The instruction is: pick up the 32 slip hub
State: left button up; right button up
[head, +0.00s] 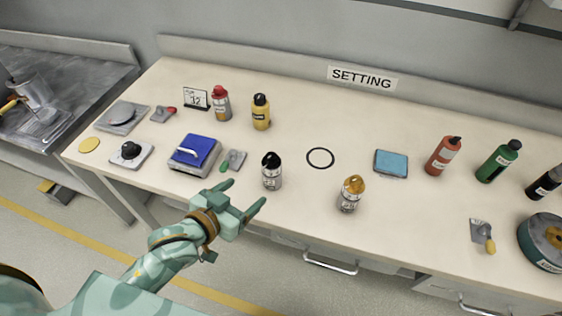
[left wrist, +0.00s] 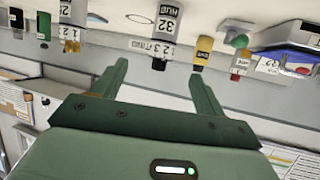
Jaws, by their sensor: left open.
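The 32 slip hub appears to be the clear bottle with a black cap (head: 271,172) near the front edge of the table. In the left wrist view, which is upside down, its white label (left wrist: 166,22) reads 32 and HUB. My left gripper (head: 245,192) is open and empty just in front of the bottle, to its lower left. In the left wrist view the bottle shows beyond and between the two fingers, apart from them. A similar bottle with an amber cap (head: 350,194) stands to the right. My right gripper is not in view.
A blue-topped device (head: 195,155) and a green-handled scraper (head: 233,160) lie left of the bottle. A black ring (head: 320,158) lies flat to its right. A yellow bottle (head: 261,112) and a red-capped bottle (head: 221,103) stand behind. A blue pad (head: 391,163) lies farther right.

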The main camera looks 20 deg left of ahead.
aim_at(267, 175)
pick_arm(q)
jog(key=b+x, duration=0.1)
jog(key=x, duration=0.4)
jog(key=shift+a+f+b, duration=0.2)
jog(key=shift+f+b, duration=0.15)
jog(key=b+x, duration=0.1)
jog(key=x, duration=0.4)
jog(key=shift+d, duration=0.1)
jog(key=shift+w+f, duration=0.1)
jog(key=shift+w, duration=0.1)
jog(key=b+x, duration=0.2)
jog(key=x, duration=0.3)
jog(key=shift+w+r+b, duration=0.2)
jog(key=shift+w+b, duration=0.1)
jog(key=shift+b, duration=0.1)
jog(key=shift+r, duration=0.15)
jog(key=shift+c, duration=0.5)
jog(key=c, duration=1.1)
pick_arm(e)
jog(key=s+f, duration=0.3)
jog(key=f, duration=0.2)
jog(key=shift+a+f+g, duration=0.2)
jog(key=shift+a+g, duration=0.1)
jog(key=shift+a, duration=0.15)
pick_arm(q)
jog(key=shift+o, duration=0.2)
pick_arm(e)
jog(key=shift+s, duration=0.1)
